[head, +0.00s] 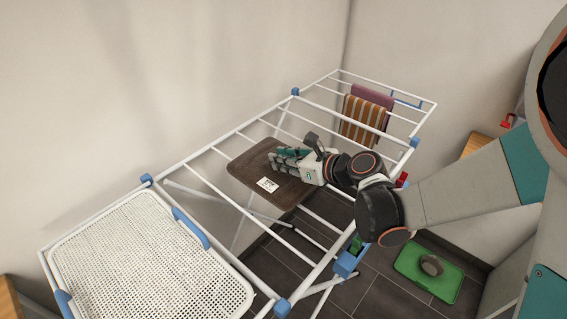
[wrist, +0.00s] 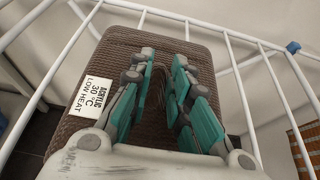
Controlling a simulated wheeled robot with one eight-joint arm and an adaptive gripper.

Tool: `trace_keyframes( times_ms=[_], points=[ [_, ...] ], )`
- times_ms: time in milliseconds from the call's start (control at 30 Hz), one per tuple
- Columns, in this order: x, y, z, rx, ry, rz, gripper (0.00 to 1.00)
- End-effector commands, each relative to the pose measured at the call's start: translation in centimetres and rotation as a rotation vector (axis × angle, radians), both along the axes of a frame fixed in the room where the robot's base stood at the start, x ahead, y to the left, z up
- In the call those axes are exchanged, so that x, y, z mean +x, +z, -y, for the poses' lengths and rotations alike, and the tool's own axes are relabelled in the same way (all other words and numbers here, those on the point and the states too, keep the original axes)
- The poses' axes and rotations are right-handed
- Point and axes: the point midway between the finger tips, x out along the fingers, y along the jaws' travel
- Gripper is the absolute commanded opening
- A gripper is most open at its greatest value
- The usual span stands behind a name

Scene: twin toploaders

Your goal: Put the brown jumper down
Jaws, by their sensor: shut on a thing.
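The brown jumper (head: 248,170) is a flat, folded, ribbed brown block with a white care label, at the middle of the white drying rack (head: 203,180). In the wrist view the jumper (wrist: 118,58) fills the middle, and its label reads acrylic, 30 °C, low heat. My gripper (head: 276,157) is over the jumper's right part in the head view. In the wrist view its teal-padded fingers (wrist: 166,62) lie along the jumper with a narrow gap between them, shut on it. The jumper is at about the height of the rack's bars; I cannot tell whether it rests on them.
A striped orange cloth (head: 361,122) and a purple cloth (head: 372,96) hang at the rack's far end. A white perforated panel (head: 150,262) lies on the near end. A green tray (head: 428,272) with a grey object is on the dark floor. Bare bars lie either side of the jumper.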

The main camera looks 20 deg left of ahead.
Motion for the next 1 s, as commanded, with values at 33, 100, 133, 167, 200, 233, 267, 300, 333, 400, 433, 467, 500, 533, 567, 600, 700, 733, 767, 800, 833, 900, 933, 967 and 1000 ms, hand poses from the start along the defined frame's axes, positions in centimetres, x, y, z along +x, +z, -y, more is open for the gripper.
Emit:
trace_keyframes(
  times_ms=[33,100,133,167,200,233,267,300,333,400,433,467,500,533,567,600,700,733,767,800,833,900,933,967,1000],
  points=[
    [0.0,0.1,0.0,0.001,0.000,0.000,0.00],
    [0.0,0.2,0.0,0.001,0.000,0.000,0.00],
    [0.0,0.2,0.0,0.001,0.000,0.000,0.00],
    [0.0,0.2,0.0,0.001,0.000,0.000,0.00],
    [0.0,0.1,0.0,0.001,0.000,0.000,0.00],
    [0.0,0.0,0.0,0.001,0.000,0.000,0.00],
    [0.0,-0.1,0.0,0.001,0.000,0.000,0.00],
    [0.0,-0.2,0.0,0.000,0.000,0.000,0.22],
    [0.0,-0.1,0.0,0.000,0.000,0.000,0.29],
    [0.0,-0.1,0.0,0.000,0.000,0.000,0.38],
    [0.0,-0.1,0.0,0.000,0.000,0.000,0.38],
    [0.0,-0.1,0.0,0.000,0.000,0.000,0.38],
    [0.0,-0.1,0.0,0.000,0.000,0.000,0.38],
    [0.0,-0.1,0.0,0.000,0.000,0.000,0.38],
    [0.0,-0.1,0.0,0.000,0.000,0.000,0.38],
    [0.0,-0.1,0.0,0.000,0.000,0.000,0.38],
    [0.0,0.0,0.0,0.000,0.000,0.000,0.38],
    [0.0,0.1,0.0,0.000,0.000,0.000,0.38],
    [0.0,0.2,0.0,0.000,0.000,0.000,0.38],
    [0.0,0.4,0.0,0.000,0.000,0.000,0.38],
    [-0.1,0.5,0.4,0.000,-0.001,-0.001,0.38],
    [-0.4,0.9,1.3,0.001,-0.004,0.000,0.38],
    [-0.5,1.1,1.7,0.001,-0.005,-0.001,0.38],
    [-0.8,1.4,2.2,0.001,-0.004,-0.002,0.38],
    [-1.1,1.7,2.9,0.000,-0.004,-0.001,0.38]
  ],
)
